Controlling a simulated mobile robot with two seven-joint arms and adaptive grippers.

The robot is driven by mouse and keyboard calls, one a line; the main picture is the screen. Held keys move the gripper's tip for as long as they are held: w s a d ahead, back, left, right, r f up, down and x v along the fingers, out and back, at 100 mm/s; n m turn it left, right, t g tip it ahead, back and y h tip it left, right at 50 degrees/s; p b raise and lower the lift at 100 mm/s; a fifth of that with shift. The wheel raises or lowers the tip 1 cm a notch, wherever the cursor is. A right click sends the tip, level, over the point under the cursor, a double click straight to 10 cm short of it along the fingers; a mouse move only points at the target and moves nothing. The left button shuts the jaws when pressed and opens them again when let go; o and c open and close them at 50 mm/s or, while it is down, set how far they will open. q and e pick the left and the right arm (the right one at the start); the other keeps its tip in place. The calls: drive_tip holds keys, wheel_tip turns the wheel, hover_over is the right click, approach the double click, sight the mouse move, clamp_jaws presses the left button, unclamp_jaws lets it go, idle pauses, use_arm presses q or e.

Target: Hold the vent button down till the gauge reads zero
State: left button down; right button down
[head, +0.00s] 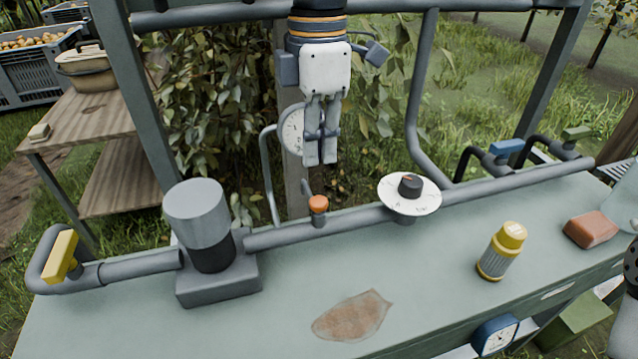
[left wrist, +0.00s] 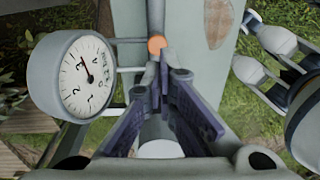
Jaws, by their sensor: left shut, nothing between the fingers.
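My left gripper (head: 321,160) hangs fingers down over the bench, shut and empty. The vent button, an orange cap (head: 318,204) on the grey pipe, shows just below the fingertips in the head view with a gap between. In the left wrist view the orange cap (left wrist: 156,43) shows just past the fingertips (left wrist: 158,70). The round white gauge (head: 291,130) is partly hidden behind my left gripper. In the left wrist view the gauge (left wrist: 85,75) faces me sideways; its dark needle stands off zero, near the higher numbers. Part of my right arm shows at the right edge.
The pipe carries a white dial with a black knob (head: 410,187), a grey cylinder (head: 197,215) and a yellow handle (head: 60,256). A yellow-capped jar (head: 501,251) and a reddish block (head: 591,230) stand on the bench (head: 430,300). A brown stain (head: 352,316) marks its front.

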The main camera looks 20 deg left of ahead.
sight(319, 202)
use_arm(q)
wheel_tip(319, 202, down, 7)
drive_tip(key=shift+s+d, duration=0.1)
drive_tip(key=shift+s, duration=0.05)
idle(0.4)
